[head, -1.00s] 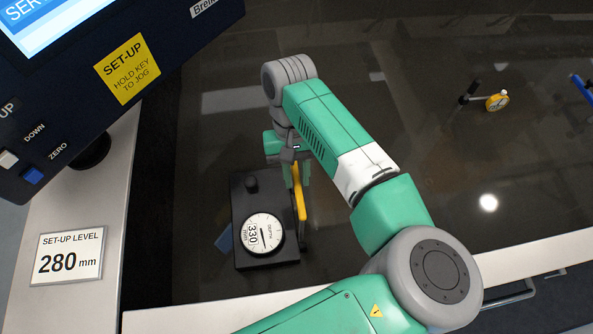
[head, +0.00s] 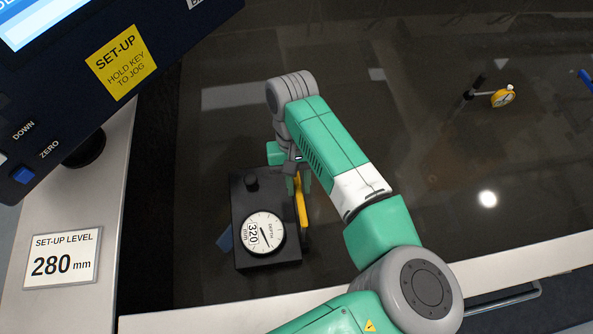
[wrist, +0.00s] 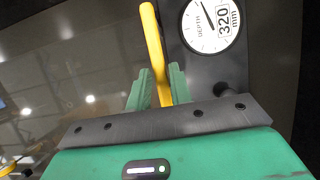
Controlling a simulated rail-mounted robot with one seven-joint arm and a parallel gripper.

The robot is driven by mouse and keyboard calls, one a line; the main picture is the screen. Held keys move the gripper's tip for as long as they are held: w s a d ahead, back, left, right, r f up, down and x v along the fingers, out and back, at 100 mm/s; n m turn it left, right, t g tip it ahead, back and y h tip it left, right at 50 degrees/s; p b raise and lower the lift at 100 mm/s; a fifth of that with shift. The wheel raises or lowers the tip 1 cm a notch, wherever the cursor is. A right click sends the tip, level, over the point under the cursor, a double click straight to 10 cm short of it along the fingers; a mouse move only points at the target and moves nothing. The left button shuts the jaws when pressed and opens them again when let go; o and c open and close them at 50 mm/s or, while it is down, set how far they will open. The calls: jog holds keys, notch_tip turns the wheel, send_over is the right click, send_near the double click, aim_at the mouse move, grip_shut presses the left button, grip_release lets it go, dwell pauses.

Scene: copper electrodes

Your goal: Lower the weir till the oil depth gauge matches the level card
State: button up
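A black gauge box (head: 240,205) with a round white dial (head: 264,234) reads DEPTH 320 mm; the same dial shows in the wrist view (wrist: 211,24). A level card (head: 62,258) at the left reads SET-UP LEVEL 280 mm. A yellow lever (head: 301,203) stands along the right side of the box. In the wrist view the lever (wrist: 153,45) runs between the two green fingers of my gripper (wrist: 160,86), which look closed against its sides. In the head view my gripper is partly hidden by my arm. The weir itself I cannot make out.
A dark blue control panel (head: 75,90) with DOWN and ZERO labels and a yellow SET-UP sign (head: 122,62) fills the upper left. A black knob (head: 251,183) sits on the box.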

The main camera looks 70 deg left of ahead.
jog(key=shift+o, duration=1.1)
jog(key=v, duration=0.8)
jog(key=shift+d+b, duration=0.1)
jog(key=shift+b, duration=0.25)
